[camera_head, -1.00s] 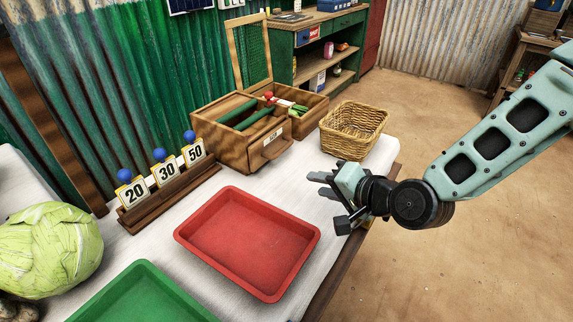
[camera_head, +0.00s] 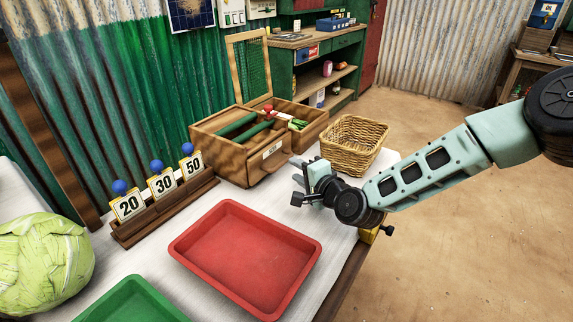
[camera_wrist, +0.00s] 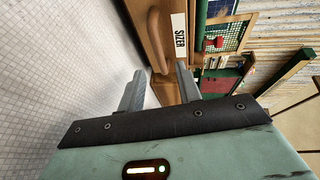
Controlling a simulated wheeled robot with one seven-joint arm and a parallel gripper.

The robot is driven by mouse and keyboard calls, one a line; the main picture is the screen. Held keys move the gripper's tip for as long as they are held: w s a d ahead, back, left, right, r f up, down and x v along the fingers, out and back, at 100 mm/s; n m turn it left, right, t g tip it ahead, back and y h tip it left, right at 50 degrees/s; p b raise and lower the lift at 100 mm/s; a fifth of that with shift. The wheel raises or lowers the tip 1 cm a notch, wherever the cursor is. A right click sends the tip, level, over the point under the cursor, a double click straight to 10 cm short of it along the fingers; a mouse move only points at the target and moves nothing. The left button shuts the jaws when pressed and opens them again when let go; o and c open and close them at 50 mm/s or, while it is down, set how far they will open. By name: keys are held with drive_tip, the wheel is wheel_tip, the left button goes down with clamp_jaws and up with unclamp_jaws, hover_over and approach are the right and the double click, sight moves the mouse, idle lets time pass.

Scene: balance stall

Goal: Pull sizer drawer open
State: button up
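The wooden sizer box (camera_head: 228,156) stands on the white table, with green vegetables inside and a mesh lid (camera_head: 249,62) raised behind it. Its drawer front carries a label reading SIZER, which shows in the wrist view (camera_wrist: 180,38). A wooden handle (camera_wrist: 155,40) sticks out beside the label. My gripper (camera_head: 299,171) is just in front of the drawer front, at its right. In the wrist view my gripper (camera_wrist: 160,85) is open, its two fingers apart. The handle's end lies between and just beyond the fingertips; I cannot tell if they touch it.
A wicker basket (camera_head: 352,143) stands close behind my gripper. A red tray (camera_head: 246,255) and a green tray (camera_head: 132,302) lie in front. A wooden rack with cards 20, 30 and 50 (camera_head: 164,205) and a cabbage (camera_head: 43,262) are at the left.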

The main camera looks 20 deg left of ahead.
sight(285, 163)
drive_tip(key=x, duration=0.5)
drive_tip(key=shift+w+a+f, duration=0.1)
drive_tip(key=shift+w+a, duration=0.15)
drive_tip(key=shift+a, duration=0.05)
clamp_jaws()
